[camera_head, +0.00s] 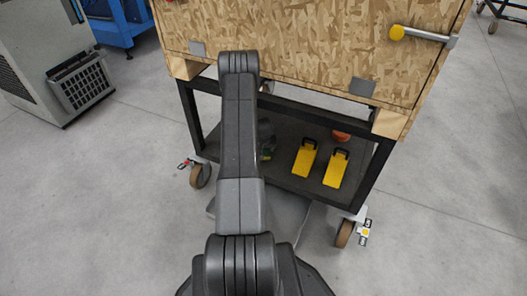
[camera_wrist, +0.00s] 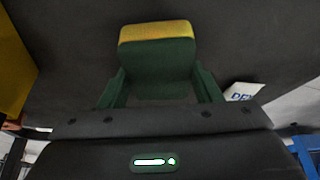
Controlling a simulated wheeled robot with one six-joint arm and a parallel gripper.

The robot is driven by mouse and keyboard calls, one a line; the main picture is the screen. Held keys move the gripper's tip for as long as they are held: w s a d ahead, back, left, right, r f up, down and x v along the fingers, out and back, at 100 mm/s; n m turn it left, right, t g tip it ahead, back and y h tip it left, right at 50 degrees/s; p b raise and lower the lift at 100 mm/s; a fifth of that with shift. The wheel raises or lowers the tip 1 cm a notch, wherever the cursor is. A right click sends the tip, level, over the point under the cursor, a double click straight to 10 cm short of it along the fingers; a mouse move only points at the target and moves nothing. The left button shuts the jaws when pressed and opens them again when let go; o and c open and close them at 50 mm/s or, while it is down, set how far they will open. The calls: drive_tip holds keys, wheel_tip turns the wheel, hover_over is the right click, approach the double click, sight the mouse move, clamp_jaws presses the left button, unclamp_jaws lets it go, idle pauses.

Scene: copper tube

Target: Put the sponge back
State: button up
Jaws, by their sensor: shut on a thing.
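The sponge (camera_wrist: 157,58), green with a yellow strip along its far edge, is in the middle of the wrist view. My gripper (camera_wrist: 160,82) is shut on it, with one green finger along each side. Behind the sponge is a dark surface; I cannot tell whether the sponge touches it. In the head view my arm hides most of the gripper, and only a small dark green patch (camera_head: 267,150) shows beside the arm, over the cart's lower shelf (camera_head: 300,184).
Two yellow items with black handles (camera_head: 304,159) (camera_head: 336,169) and an orange item (camera_head: 341,136) are on the shelf, right of my arm. Black cart legs (camera_head: 379,164) and a wooden box (camera_head: 300,45) above bound the shelf. A yellow thing (camera_wrist: 14,70) stands left in the wrist view.

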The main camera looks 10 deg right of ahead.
drive_tip(key=shift+f, duration=0.5)
drive_tip(key=shift+f, duration=0.2)
drive_tip(key=o, duration=0.9)
drive_tip(key=shift+r, duration=0.15)
drive_tip(key=shift+r, duration=0.25)
drive_tip(key=p+v, duration=0.1)
drive_tip(key=v, duration=1)
drive_tip(key=shift+s+r, duration=0.2)
drive_tip(key=shift+r, duration=0.1)
